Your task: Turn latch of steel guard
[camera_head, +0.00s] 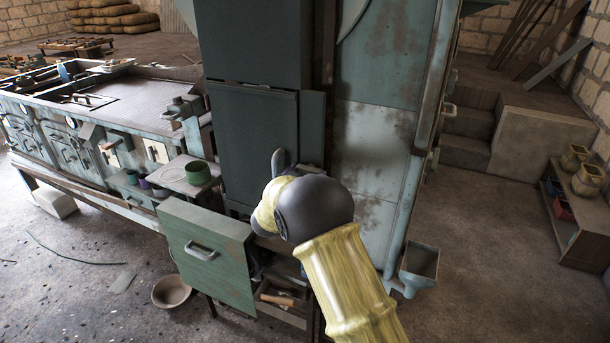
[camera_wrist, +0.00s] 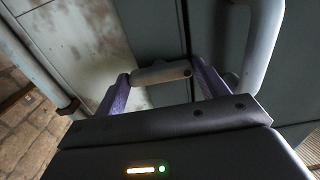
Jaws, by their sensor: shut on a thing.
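The steel guard (camera_head: 254,135) is a dark blue-grey upright panel in the middle of the head view. A grey bar handle (camera_head: 278,160) stands out from it beside my arm, and a large grey handle (camera_wrist: 262,50) shows at the right of the wrist view. The latch (camera_wrist: 160,74) is a small pale beige bar in the wrist view. My gripper (camera_wrist: 162,80) has its two purple fingers at the ends of this bar and is shut on it. The bar lies slightly tilted across the gripper. In the head view my arm hides the gripper and latch.
A green drawer front (camera_head: 208,258) with a handle stands out low at left, beside an open compartment (camera_head: 285,295) holding tools. A long workbench (camera_head: 120,100) fills the left. A bowl (camera_head: 171,291) lies on the floor.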

